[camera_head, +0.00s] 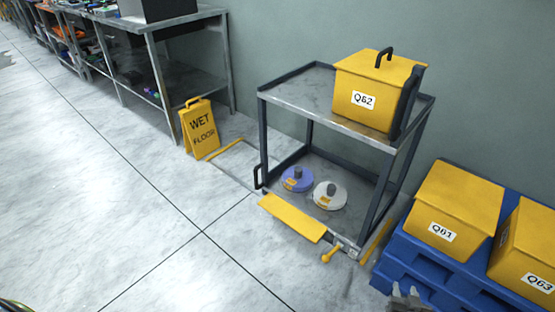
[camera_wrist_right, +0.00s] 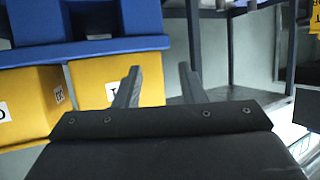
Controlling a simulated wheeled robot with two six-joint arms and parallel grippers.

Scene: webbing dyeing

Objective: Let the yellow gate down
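The yellow gate (camera_head: 292,218) is a flat plate along the front edge of the cart's lower shelf. It lies at a low angle outward from the shelf, not standing upright; I cannot tell whether it touches the floor. A yellow-knobbed lever (camera_head: 332,252) sits at its right end by the cart's corner. My right gripper (camera_head: 408,298) is at the bottom edge of the head view, right of the gate and apart from it. In the right wrist view the right gripper (camera_wrist_right: 158,88) has its fingers apart with nothing between.
The grey cart (camera_head: 300,90) carries a yellow Q62 box (camera_head: 372,88) on top and purple (camera_head: 296,180) and white (camera_head: 330,196) discs below. A blue pallet (camera_head: 420,262) with yellow boxes stands right. A wet-floor sign (camera_head: 200,130) stands left. Floor in front is clear.

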